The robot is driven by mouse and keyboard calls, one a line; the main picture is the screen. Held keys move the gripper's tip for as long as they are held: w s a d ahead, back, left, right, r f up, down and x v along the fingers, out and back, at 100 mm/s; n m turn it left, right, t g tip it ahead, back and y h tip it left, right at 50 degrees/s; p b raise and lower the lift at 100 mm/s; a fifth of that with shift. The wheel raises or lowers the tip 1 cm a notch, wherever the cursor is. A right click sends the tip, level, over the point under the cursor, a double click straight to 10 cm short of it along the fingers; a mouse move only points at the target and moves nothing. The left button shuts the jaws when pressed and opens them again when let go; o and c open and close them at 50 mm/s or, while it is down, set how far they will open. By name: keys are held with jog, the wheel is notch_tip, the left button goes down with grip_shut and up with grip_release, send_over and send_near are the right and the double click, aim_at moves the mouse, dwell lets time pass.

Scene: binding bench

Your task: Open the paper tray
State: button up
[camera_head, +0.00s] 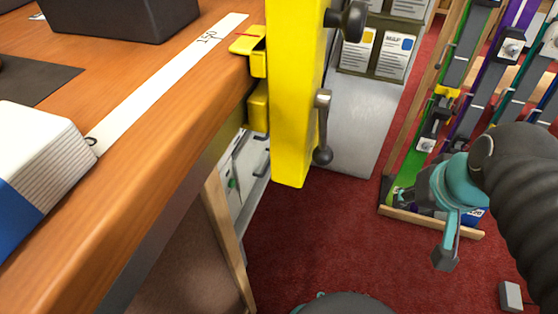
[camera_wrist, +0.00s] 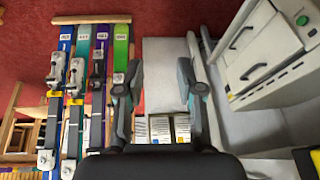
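A white and grey machine (camera_wrist: 280,45) stands at the upper right of the wrist view. Its front has two stacked drawer panels with dark handle slots, an upper one (camera_wrist: 242,36) and a lower one (camera_wrist: 256,68). Both look shut, and I cannot tell which is the paper tray. In the head view, only a sliver of a white front with a green spot (camera_head: 233,183) shows under the bench. My gripper (camera_wrist: 160,88) is open and empty, its fingers wide apart, left of the machine. In the head view, my gripper (camera_head: 447,240) hangs over the floor at the right.
A wooden bench (camera_head: 165,125) with a yellow upright (camera_head: 293,100) and dark crank handles (camera_head: 322,125) stands left in the head view. A rack of coloured strips (camera_head: 440,110) stands at the right. Red carpet (camera_head: 330,240) between them is mostly clear. A small grey block (camera_head: 511,296) lies there.

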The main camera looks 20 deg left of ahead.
jog(key=w+a+f+n+g+y, duration=0.1)
jog(key=w+a+f+g+y, duration=0.2)
jog(key=w+a+f+y, duration=0.4)
jog(key=w+a+f+g+y, duration=0.25)
jog(key=w+a+f, duration=0.35)
jog(key=w+a, duration=0.35)
jog(key=w+a+f+m+t+y+b, duration=0.1)
jog(key=w+a+f+y, duration=0.2)
jog(key=w+f, duration=0.45)
jog(key=w+a+f+m+t+y, duration=0.15)
jog(key=w+f, duration=0.25)
jog(key=f, duration=0.6)
jog(key=shift+y, duration=0.3)
jog(key=x, duration=1.4)
jog(key=shift+a+r+p, duration=0.1)
jog(key=shift+a+p, duration=0.1)
jog(key=shift+p, duration=0.1)
grip_shut()
